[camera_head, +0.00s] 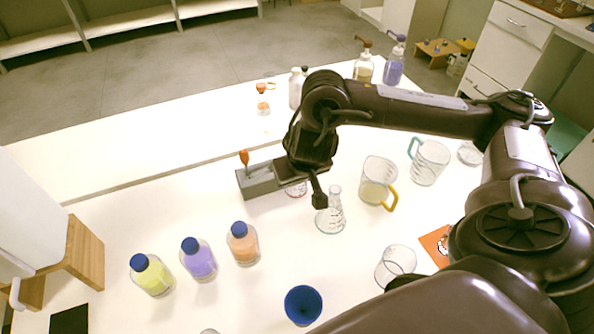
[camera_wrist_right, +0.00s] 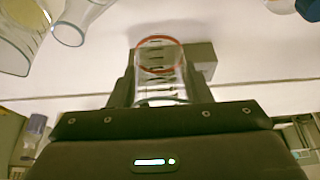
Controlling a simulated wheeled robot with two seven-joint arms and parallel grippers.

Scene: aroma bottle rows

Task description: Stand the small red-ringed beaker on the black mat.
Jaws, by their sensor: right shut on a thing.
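The small red-ringed beaker (camera_wrist_right: 158,72) is clear glass with dark marks and a red rim. In the right wrist view it sits between the fingers of my right gripper (camera_wrist_right: 158,88), which is shut on it. In the head view my right gripper (camera_head: 305,186) is over the middle of the table, and only a small part of the beaker (camera_head: 296,190) shows beside it. I cannot tell whether its base touches the table. The black mat (camera_head: 69,321) lies at the lower left corner, partly cut off and bare where it shows. My left gripper is out of view.
A grey block with an orange-topped tool (camera_head: 258,181) stands beside the gripper, and a conical flask (camera_head: 331,218) just right. Yellow, purple and orange bottles (camera_head: 199,259) stand toward the mat. A blue cup (camera_head: 303,305) is near the front. A wooden stand (camera_head: 84,262) is left.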

